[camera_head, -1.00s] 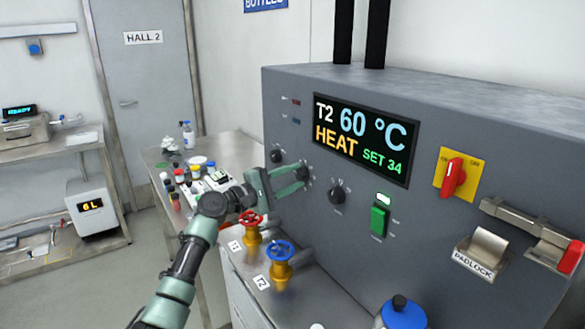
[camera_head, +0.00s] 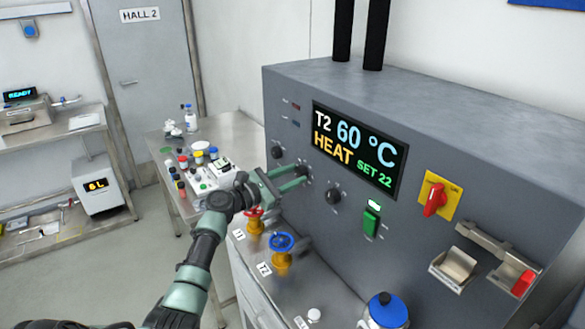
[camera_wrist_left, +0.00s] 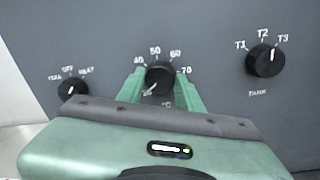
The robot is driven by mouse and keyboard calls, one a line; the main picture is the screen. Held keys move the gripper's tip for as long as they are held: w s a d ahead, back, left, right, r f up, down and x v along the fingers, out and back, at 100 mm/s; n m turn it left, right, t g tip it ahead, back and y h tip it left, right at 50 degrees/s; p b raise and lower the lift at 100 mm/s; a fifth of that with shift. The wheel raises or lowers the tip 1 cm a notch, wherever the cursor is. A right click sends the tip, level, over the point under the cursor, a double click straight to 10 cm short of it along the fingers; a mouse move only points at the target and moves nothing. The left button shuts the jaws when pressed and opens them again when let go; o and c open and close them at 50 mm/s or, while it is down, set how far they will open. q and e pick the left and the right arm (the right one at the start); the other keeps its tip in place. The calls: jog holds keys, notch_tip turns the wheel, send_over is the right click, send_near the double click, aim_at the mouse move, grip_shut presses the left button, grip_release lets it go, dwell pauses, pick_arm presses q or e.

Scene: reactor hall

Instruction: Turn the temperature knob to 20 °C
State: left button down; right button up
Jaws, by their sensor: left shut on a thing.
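The temperature knob (camera_wrist_left: 160,78) is black, with a scale of 40, 50, 60 and 70 around it and °C below. Its white pointer mark points down-left, by the low end of the scale. My left gripper (camera_head: 298,178) is shut on this knob, with its green fingers on both sides of it in the left wrist view (camera_wrist_left: 160,92). The panel display (camera_head: 352,147) reads T2, 60 °C, HEAT, SET 22. My right gripper is not in view.
The tank knob (camera_wrist_left: 266,60) is to the right and a mode knob (camera_wrist_left: 72,89) to the left. Below the panel stand a red-wheeled valve (camera_head: 255,222) and a blue-wheeled valve (camera_head: 281,250). A green switch (camera_head: 371,222) and a red-handled yellow switch (camera_head: 437,197) are further right.

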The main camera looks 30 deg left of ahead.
pick_arm(q)
jog(key=shift+n+p, duration=0.5)
jog(key=shift+n, duration=0.4)
jog(key=c, duration=0.9)
grip_release()
jog(key=shift+c, duration=0.2)
jog(key=shift+f, duration=0.1)
jog(key=b+v, duration=0.2)
jog(key=v, duration=0.5)
jog(key=shift+s+a, duration=0.25)
jog(key=shift+s, duration=0.1)
